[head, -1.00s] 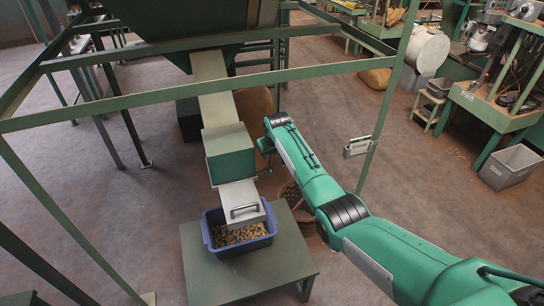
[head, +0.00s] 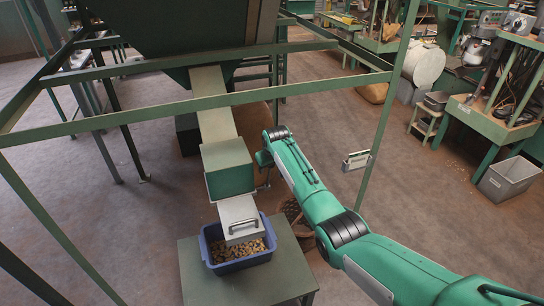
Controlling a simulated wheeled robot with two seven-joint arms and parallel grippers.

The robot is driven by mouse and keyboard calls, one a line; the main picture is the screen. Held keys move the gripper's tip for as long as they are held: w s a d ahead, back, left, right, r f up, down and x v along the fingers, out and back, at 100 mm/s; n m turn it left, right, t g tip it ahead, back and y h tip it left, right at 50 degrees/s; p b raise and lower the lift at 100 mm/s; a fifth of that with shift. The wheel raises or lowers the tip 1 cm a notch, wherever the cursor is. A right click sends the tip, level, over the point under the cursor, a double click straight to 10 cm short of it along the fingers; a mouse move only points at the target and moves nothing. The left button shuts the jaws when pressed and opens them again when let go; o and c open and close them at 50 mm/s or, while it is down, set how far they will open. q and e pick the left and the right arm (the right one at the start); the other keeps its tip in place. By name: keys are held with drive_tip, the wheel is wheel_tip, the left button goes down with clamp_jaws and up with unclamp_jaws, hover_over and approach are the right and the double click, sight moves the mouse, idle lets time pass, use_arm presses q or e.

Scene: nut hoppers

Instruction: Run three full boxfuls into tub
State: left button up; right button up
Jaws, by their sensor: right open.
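A green metering box (head: 228,172) sits on the sloping chute (head: 213,105) under the large dark hopper (head: 195,40). A pale plate with a handle (head: 242,222) is at the box's lower end. It overhangs the blue tub (head: 241,266), which holds a layer of brown nuts and stands on a green table (head: 290,270). My right gripper (head: 263,162) is open close beside the box's right side. Its fingertips are small and partly hidden, and I cannot tell whether they touch anything. My left gripper is out of view. The inside of the box is hidden.
A green frame with a crossbar (head: 190,106) spans the space before the hopper. A grey bin (head: 507,179) and workbenches are farther right. The floor between is clear.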

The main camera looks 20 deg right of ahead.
drive_tip(key=b+v, duration=0.2)
drive_tip(key=v, duration=1.1)
drive_tip(key=shift+b, duration=0.3)
drive_tip(key=shift+f, duration=0.1)
wheel_tip(320, 180, down, 16)
drive_tip(key=s, duration=0.3)
drive_tip(key=s+d+f+g, duration=0.1)
drive_tip(key=s+f, duration=0.6)
drive_tip(key=f, duration=0.4)
drive_tip(key=s+f, duration=0.7)
drive_tip(key=f, duration=0.4)
drive_tip(key=s+d+f+g, duration=0.1)
drive_tip(key=s+f, duration=0.6)
drive_tip(key=f, duration=0.3)
drive_tip(key=s+f+g, duration=0.1)
drive_tip(key=s+f, duration=0.6)
drive_tip(key=s, duration=0.4)
drive_tip(key=s+f, duration=0.7)
drive_tip(key=s, duration=0.3)
drive_tip(key=s+f, duration=0.2)
drive_tip(key=s, duration=1)
drive_tip(key=s+d+f, duration=0.1)
drive_tip(key=s+f, duration=0.2)
drive_tip(key=s, duration=1)
drive_tip(key=shift+s+d+f+g, duration=0.15)
drive_tip(key=shift+f+g, duration=0.05)
drive_tip(key=shift+g, duration=0.2)
